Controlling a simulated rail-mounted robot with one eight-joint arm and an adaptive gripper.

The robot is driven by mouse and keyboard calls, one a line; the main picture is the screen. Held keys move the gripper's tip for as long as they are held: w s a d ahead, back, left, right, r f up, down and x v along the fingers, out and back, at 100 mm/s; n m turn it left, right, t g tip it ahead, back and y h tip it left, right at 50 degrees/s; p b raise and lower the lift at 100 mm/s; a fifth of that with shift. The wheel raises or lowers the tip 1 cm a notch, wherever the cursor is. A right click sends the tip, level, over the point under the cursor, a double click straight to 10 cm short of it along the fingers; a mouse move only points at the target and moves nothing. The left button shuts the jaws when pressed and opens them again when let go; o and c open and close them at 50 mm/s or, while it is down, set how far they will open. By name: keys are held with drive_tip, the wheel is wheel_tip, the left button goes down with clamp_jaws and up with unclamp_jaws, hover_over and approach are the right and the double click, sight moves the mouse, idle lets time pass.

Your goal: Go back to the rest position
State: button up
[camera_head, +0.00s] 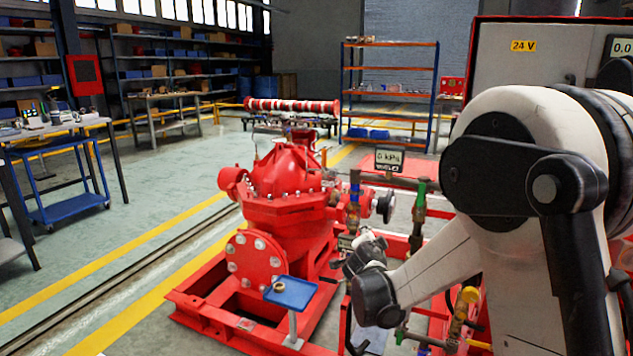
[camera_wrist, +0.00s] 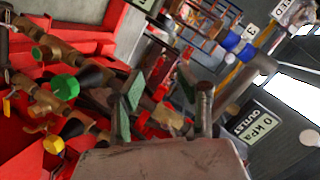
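My arm fills the right of the head view and reaches down to the left. My gripper (camera_wrist: 164,102) shows at the bottom of the wrist view, with its two fingers apart and no object seen between them. In the head view my gripper is small and partly hidden among pipes beside the red pump (camera_head: 290,190). The red pump stands on a red base frame (camera_head: 215,318). In the wrist view, brass pipe fittings and a green valve knob (camera_wrist: 65,87) lie to the left of the fingers.
A "0 kPa" gauge (camera_head: 388,160) stands behind the pipes; an "OUTLET" gauge (camera_wrist: 252,122) is right of the fingers. A blue tray (camera_head: 291,293) on a stand holds a small ring. A grey cabinet (camera_head: 540,55) is behind my arm. Open floor lies left of the pump.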

drive_tip(key=s+d+r+n+g, duration=0.2)
drive_tip(key=s+d+r+n, duration=0.15)
drive_tip(key=s, duration=0.65)
drive_tip(key=s+d+r+n+g, duration=0.25)
drive_tip(key=s+r, duration=0.25)
drive_tip(key=s, duration=0.5)
drive_tip(key=s+a+f+n+g+y, duration=0.15)
drive_tip(key=s+n, duration=0.25)
drive_tip(key=s, duration=0.9)
drive_tip(key=s+a+f+n+g+y, duration=0.1)
drive_tip(key=s+f+n+y, duration=0.15)
drive_tip(key=s, duration=0.95)
wheel_tip(320, 180, up, 18)
drive_tip(key=n+p, duration=0.1)
drive_tip(key=p, duration=1.7)
drive_tip(key=shift+d+r, duration=0.2)
drive_tip(key=shift+r, duration=0.05)
drive_tip(key=shift+s+d, duration=0.1)
drive_tip(key=shift+s, duration=0.05)
